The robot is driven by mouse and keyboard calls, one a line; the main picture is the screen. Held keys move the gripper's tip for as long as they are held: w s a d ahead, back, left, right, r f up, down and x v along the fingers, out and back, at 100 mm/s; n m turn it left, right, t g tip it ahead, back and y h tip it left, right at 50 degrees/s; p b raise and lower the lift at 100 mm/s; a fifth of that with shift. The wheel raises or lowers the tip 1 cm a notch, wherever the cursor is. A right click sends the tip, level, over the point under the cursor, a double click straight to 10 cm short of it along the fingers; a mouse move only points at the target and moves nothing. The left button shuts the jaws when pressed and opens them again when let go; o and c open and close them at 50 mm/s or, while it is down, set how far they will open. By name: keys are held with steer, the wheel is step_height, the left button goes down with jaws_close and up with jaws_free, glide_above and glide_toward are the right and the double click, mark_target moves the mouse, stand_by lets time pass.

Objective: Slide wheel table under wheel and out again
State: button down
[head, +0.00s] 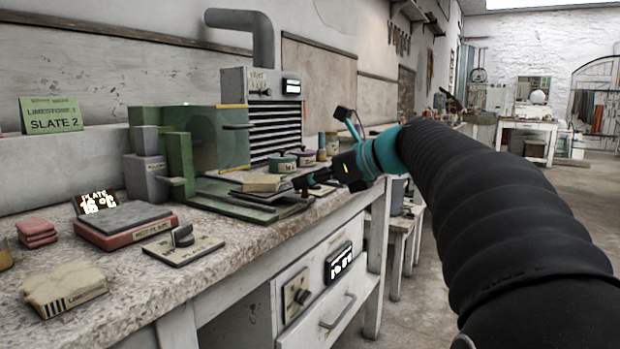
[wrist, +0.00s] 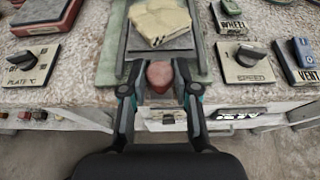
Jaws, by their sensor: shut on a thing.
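The wheel table (head: 245,194) is a dark sliding plate on the green machine base, in front of the green guard (head: 205,135). In the wrist view its dark plate (wrist: 163,56) carries a pale, rough stone slab (wrist: 160,22). The slab also shows in the head view (head: 263,183). A dull red knob (wrist: 160,77) sits at the table's near end. My gripper (wrist: 160,90) is shut on this knob, a finger on each side. In the head view my gripper (head: 312,180) is at the table's right end. I cannot make out the wheel behind the guard.
A plate dial (head: 182,242), a red-based plate (head: 125,228) and a stone block (head: 62,290) lie on the bench to the left. Pots (head: 283,161) stand behind the gripper. In the wrist view, a speed dial (wrist: 245,62) and vent switch (wrist: 302,55) lie right of the table.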

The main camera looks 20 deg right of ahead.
steer(key=shift+s+f, duration=0.1)
steer(key=c, duration=0.9)
jaws_free()
steer(key=shift+s+d, duration=0.1)
steer(key=shift+d, duration=0.1)
steer(key=shift+a, duration=0.1)
steer(key=v, duration=1.2)
